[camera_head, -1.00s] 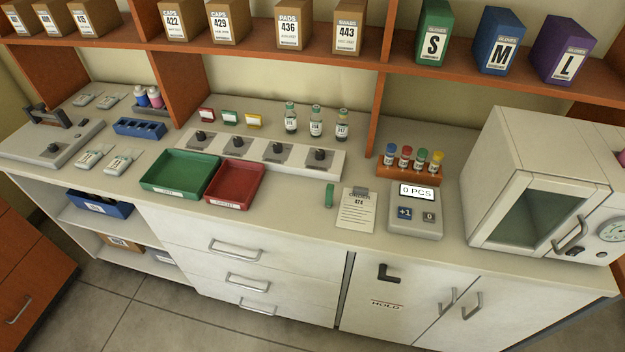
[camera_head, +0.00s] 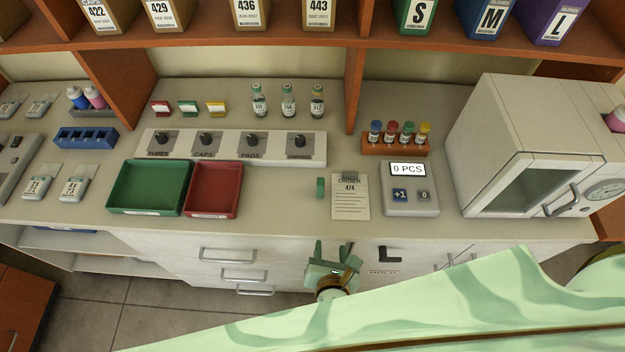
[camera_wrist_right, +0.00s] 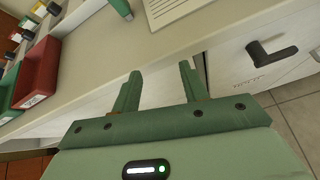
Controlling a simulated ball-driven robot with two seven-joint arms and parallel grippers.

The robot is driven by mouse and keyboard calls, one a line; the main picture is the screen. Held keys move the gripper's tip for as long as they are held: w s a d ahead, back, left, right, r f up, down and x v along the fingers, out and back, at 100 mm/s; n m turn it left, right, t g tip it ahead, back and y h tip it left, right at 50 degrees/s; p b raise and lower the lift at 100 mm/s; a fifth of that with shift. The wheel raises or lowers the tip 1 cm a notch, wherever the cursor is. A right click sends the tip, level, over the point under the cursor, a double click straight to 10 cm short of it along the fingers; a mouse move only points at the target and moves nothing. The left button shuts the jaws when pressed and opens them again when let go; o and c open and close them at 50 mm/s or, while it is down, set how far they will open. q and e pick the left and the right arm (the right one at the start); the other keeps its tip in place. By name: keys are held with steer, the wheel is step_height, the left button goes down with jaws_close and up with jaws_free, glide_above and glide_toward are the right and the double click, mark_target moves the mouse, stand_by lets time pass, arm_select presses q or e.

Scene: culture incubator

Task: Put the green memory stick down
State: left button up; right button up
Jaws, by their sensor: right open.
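The green memory stick (camera_head: 320,187) lies on the counter just left of the order sheet (camera_head: 350,197). Its near end also shows at the top of the right wrist view (camera_wrist_right: 121,8). My right gripper (camera_head: 333,252) is open and empty in front of the counter's front edge, below the stick in the head view. In the right wrist view its two green fingers (camera_wrist_right: 158,88) stand apart with nothing between them, pointing toward the counter edge. My left gripper is not in view.
A green tray (camera_head: 112,211) and a red tray (camera_head: 192,214) sit left of the stick. A counter device (camera_head: 410,205) reading "0 PCS" and a white incubator (camera_head: 475,140) stand right. A black handle (camera_head: 390,255) projects below the counter edge.

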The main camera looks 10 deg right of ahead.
steer(key=w+a+r+n+t+h, duration=0.1)
steer(key=w+a+r+n+t, duration=0.15)
steer(key=r, duration=0.65)
steer(key=b, duration=0.4)
glide_toward(321, 178)
steer(key=w+f, duration=0.1)
steer(key=w+d+f, duration=0.1)
steer(key=w, duration=0.1)
steer(key=w+f, duration=0.1)
steer(key=shift+w+d+f, duration=0.25)
steer(key=shift+w+d, duration=0.05)
steer(key=shift+d, duration=0.1)
steer(key=b+x, duration=0.2)
steer(key=x, duration=0.3)
steer(key=shift+w+a+r+b, duration=0.15)
steer(key=shift+a+b, duration=0.1)
steer(key=shift+b, duration=0.15)
steer(key=shift+w+d, duration=0.1)
steer(key=shift+w, duration=0.15)
jaws_close()
